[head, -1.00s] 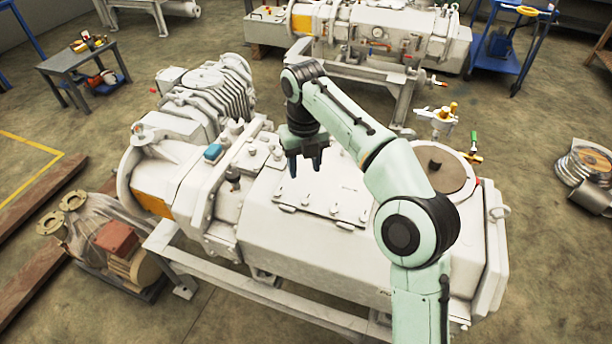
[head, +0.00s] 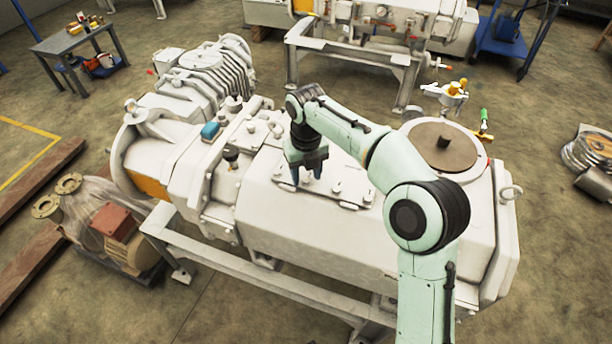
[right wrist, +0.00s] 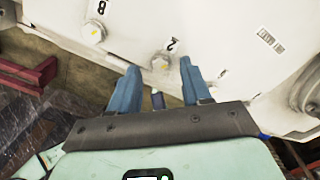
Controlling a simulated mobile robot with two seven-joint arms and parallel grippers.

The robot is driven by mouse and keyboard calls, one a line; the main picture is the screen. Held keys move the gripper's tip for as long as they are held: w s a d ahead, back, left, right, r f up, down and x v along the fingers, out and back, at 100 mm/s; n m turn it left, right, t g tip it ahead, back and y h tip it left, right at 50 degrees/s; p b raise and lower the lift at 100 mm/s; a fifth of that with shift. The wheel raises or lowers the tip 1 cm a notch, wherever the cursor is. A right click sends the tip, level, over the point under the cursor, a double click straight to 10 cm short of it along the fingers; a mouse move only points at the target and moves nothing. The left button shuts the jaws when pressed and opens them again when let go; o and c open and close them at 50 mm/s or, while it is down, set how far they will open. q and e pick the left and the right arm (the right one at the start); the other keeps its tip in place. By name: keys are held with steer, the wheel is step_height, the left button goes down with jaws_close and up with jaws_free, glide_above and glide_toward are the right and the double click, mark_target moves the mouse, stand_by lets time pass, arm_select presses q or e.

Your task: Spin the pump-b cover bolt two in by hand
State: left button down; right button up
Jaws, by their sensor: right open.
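The white pump (head: 300,225) with its bolted cover plate (head: 345,165) fills the middle of the head view. My right gripper (head: 308,178) is over the cover's near edge, fingers pointing down. In the right wrist view its blue fingers (right wrist: 161,84) are apart. A bolt (right wrist: 160,62) beside the label 2 shows between and just beyond the fingertips; I cannot tell whether they touch it. Another bolt (right wrist: 94,32) is beside the label 8. A small grey-blue tip (right wrist: 157,99) shows between the fingers; I cannot tell what it is. My left gripper is out of view.
More bolts (head: 337,187) line the cover's near edge. A round brown lid (head: 443,147) and a valve with yellow caps (head: 454,90) are to the right. Another pump (head: 385,25) stands behind. A motor (head: 115,225) is on the floor at left.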

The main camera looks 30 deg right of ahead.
steer(key=shift+f, duration=0.3)
jaws_close()
